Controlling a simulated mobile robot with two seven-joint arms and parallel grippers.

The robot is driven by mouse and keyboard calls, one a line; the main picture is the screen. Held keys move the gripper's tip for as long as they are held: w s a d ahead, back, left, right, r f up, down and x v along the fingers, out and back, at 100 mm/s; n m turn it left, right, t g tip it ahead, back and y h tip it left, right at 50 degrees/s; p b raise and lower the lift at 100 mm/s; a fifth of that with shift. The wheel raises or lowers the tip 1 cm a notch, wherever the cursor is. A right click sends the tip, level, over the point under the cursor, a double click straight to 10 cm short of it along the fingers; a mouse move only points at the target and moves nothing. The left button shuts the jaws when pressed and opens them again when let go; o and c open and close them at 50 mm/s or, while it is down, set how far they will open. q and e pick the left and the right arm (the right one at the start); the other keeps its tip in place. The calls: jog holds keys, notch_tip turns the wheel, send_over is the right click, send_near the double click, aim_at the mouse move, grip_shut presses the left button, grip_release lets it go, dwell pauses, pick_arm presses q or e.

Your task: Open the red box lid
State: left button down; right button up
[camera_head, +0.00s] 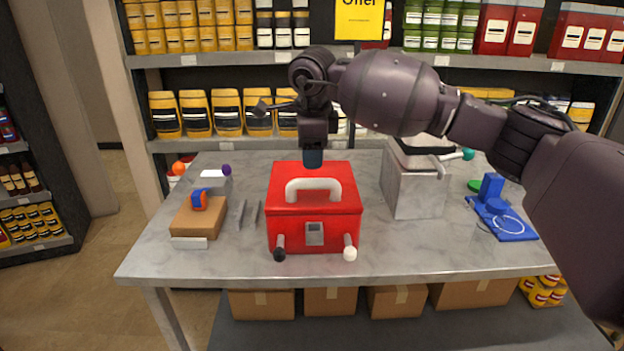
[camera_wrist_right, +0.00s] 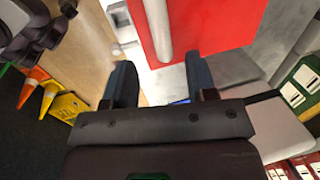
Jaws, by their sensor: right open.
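The red box (camera_head: 284,236) stands upright on the grey table with its lid (camera_head: 284,174) shut. A white handle (camera_head: 313,184) arches over the lid. The box front carries a grey latch plate (camera_head: 315,234) and two pegs, one with a black knob (camera_head: 279,254) and one with a white knob (camera_head: 350,254). My right gripper (camera_head: 313,160) points down at the far edge of the lid, behind the handle. Contact there cannot be told. In the right wrist view its fingers (camera_wrist_right: 159,64) are apart and empty, with the red lid (camera_wrist_right: 212,22) and handle (camera_wrist_right: 158,30) just beyond. My left gripper is out of view.
A brown block with a blue-orange item (camera_head: 199,200) lies left of the box. A grey machine (camera_head: 416,195) stands to the right, and a blue fixture (camera_head: 500,214) lies farther right. Shelves (camera_head: 220,60) rise behind. The table's front strip (camera_head: 220,266) is clear.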

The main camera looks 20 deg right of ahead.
aim_at(312, 180)
jog(key=f, duration=0.2)
jog(key=w+f, duration=0.1)
jog(key=f, duration=0.4)
jog(key=shift+w+d+f, duration=0.25)
jog(key=shift+f, duration=0.05)
jog(key=shift+c, duration=0.3)
